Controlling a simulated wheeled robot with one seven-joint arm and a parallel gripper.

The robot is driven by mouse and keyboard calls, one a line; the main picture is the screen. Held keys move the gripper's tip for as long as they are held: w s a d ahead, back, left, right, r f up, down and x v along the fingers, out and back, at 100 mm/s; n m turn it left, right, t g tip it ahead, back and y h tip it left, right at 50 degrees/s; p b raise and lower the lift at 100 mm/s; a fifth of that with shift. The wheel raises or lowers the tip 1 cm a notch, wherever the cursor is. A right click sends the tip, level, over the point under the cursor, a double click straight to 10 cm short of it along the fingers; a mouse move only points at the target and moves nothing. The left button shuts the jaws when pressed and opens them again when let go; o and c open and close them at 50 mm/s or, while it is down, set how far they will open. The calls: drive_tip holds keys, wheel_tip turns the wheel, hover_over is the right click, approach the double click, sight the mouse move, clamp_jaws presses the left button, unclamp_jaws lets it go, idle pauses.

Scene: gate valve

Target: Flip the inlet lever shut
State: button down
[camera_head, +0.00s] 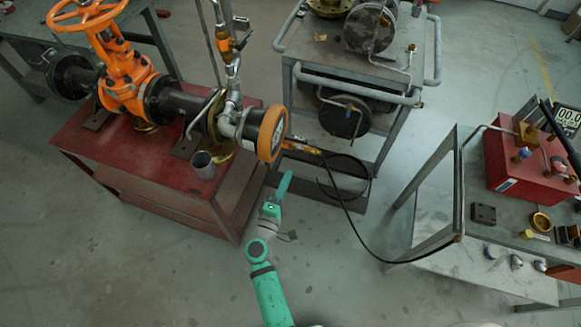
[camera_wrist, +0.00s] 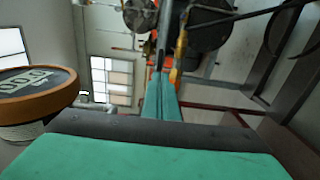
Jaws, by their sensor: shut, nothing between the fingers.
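My gripper (camera_head: 287,176) is shut and empty, its green fingers pointing up past the right edge of the red bench. In the wrist view its fingertips (camera_wrist: 160,76) are together. An orange-yellow lever-like fitting (camera_head: 302,148) sticks out to the right of the orange-rimmed pipe end (camera_head: 272,133), just beyond the fingertips. A yellow part (camera_wrist: 180,52) shows close to the right of the fingertips in the wrist view. I cannot tell whether they touch. Another small orange fitting (camera_head: 225,45) sits on the upright pipe. Which part is the inlet lever is unclear.
The orange gate valve (camera_head: 125,85) stands on the red bench (camera_head: 135,165), beside a grey cup (camera_head: 203,165). A black hose (camera_head: 345,207) loops right toward a table with a red box (camera_head: 515,160). A grey cart (camera_head: 350,75) stands behind. Floor around my arm is clear.

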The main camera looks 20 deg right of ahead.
sight(301, 142)
drive_tip(key=x, duration=1.2)
drive_tip(key=shift+w+d, duration=0.25)
drive_tip(key=shift+d, duration=0.1)
drive_tip(key=shift+w, duration=0.1)
